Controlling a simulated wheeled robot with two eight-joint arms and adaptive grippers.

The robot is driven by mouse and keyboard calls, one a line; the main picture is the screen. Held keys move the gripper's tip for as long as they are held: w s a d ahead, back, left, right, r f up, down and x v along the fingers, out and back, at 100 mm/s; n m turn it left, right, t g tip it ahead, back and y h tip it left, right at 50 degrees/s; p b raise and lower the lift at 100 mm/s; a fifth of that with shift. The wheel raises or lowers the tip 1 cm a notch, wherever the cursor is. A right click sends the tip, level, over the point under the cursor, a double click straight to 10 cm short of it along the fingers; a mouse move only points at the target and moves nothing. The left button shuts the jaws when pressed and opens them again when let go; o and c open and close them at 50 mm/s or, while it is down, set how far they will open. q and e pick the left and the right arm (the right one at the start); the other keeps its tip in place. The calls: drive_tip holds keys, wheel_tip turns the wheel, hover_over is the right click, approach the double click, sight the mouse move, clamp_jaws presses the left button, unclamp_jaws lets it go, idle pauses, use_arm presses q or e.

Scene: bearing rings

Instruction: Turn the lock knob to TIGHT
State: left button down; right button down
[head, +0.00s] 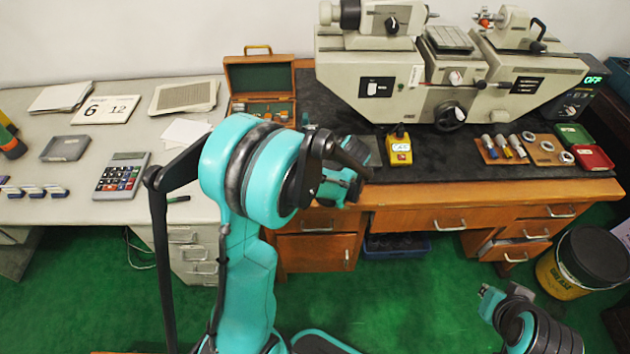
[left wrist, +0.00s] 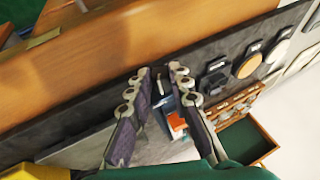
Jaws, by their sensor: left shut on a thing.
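The grey measuring machine (head: 350,62) stands on the dark mat at the back. It carries a black knob on its upper left (head: 392,24), a small light knob at its middle (head: 456,77) and a black handwheel (head: 450,115). Knob markings are too small to read, so I cannot tell which is the lock knob. My left gripper (head: 345,180) is low over the bench front, left of the yellow box and away from the machine. In the left wrist view, its fingers (left wrist: 162,75) close around a small blue-grey thing with an orange patch (left wrist: 176,122). My right gripper (head: 488,297) is at lower right, its fingers unclear.
A yellow box with a display (head: 399,150) stands on the mat. Right of it are a wooden tray of tools (head: 490,158), rings, and green (head: 574,135) and red (head: 592,158) boxes. An open wooden case (head: 262,75) stands left of the machine. A grease bucket (head: 562,276) is at right.

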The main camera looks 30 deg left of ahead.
use_arm(q)
drive_tip(key=shift+d+y, duration=0.1)
drive_tip(key=shift+y, duration=0.3)
drive_tip(key=c, duration=1.4)
unclamp_jaws()
drive_tip(key=shift+g, duration=0.3)
drive_tip(key=v, duration=1.2)
